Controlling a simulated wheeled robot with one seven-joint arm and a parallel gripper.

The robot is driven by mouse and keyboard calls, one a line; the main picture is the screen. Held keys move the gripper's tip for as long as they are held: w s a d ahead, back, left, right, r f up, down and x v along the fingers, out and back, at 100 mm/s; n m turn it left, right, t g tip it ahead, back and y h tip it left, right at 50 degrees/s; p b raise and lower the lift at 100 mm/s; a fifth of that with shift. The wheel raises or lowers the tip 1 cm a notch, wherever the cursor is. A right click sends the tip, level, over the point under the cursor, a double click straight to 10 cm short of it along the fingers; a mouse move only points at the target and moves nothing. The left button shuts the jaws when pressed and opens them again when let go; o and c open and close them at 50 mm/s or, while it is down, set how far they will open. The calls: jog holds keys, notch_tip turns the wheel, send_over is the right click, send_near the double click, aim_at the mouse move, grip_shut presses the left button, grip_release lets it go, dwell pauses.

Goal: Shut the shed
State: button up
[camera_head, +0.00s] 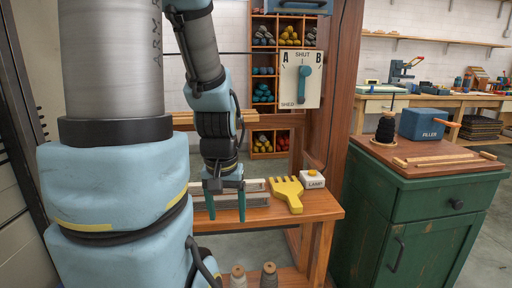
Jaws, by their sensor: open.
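The white shed panel (314,91) is on the wooden post at upper centre, marked A at left, SHUT at top, B at right and SHED at lower left. Its teal lever (304,84) stands nearly upright below the word SHUT, with the wide round end up and the narrow end down. I cannot tell its exact setting. My gripper (226,205) points down, open and apart from the lever, low and to the left of the panel. Its two teal fingers are in front of a grey metal rail piece (257,199) on the wooden bench; I see nothing held between them.
A yellow comb (287,193) and a white LAMP box (312,179) are on the bench (322,205), right of my gripper. The wooden post (339,90) rises behind. A green cabinet (402,230) with a blue FILLER box (423,124) stands right. Two spools (268,277) are below.

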notch_tip(320, 180, up, 16)
jog(key=p, duration=1.4)
jog(key=shift+r, duration=0.25)
jog(key=shift+o, duration=0.3)
